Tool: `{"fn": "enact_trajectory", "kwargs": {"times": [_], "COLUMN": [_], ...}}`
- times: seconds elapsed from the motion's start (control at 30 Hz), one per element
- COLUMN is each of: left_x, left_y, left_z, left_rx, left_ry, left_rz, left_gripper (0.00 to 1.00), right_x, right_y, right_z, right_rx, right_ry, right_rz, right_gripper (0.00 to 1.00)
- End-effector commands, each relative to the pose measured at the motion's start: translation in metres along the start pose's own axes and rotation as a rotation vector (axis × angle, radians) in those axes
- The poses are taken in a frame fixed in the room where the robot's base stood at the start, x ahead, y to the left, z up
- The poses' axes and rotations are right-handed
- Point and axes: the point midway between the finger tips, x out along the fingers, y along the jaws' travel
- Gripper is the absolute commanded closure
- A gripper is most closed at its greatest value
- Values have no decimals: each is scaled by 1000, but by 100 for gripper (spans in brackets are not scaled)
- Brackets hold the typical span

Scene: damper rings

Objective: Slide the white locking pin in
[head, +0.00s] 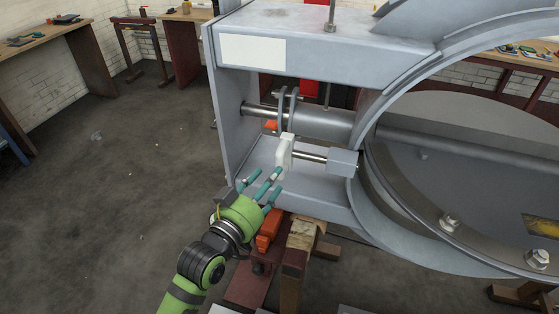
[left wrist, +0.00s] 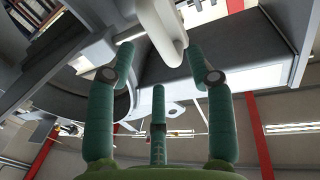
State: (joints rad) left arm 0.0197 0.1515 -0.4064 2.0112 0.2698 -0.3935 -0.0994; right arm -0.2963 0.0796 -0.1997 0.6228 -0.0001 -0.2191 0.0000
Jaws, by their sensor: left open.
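The white locking pin (head: 285,151) has a pale upright handle, with a metal rod running right from it to a grey block (head: 343,162) beside the round damper ring (head: 372,190). Part of the rod shows between handle and block. My left gripper (head: 262,180), green with teal fingers, is open and empty just below and left of the handle. In the left wrist view the white handle (left wrist: 165,25) is beyond the spread fingers (left wrist: 160,75), near the top, not gripped. Whether a fingertip touches it I cannot tell. My right gripper is not in view.
The grey damper housing (head: 330,50) surrounds the pin above, at the left and below. A second metal rod (head: 262,110) with plates lies above the pin. Orange clamps and a wooden stand (head: 297,245) are below.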

Motion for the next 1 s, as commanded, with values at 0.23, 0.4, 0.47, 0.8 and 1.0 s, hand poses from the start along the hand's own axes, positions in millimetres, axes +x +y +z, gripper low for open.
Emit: {"fn": "enact_trajectory", "kwargs": {"times": [0.23,0.4,0.47,0.8,1.0], "left_x": [37,55,59,63,62], "left_y": [0,0,0,0,0], "left_z": [-2,-1,0,1,1], "left_rx": [-1,0,0,-1,-1], "left_ry": [-2,-2,-2,-2,-2], "left_rz": [0,-1,-1,-1,-1], "left_gripper": [46,46,46,46,100], "right_x": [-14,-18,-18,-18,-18], "right_y": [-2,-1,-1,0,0], "right_z": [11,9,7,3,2], "right_rx": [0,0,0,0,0], "right_ry": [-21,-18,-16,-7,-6], "right_rz": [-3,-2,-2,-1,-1], "right_gripper": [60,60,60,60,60]}}
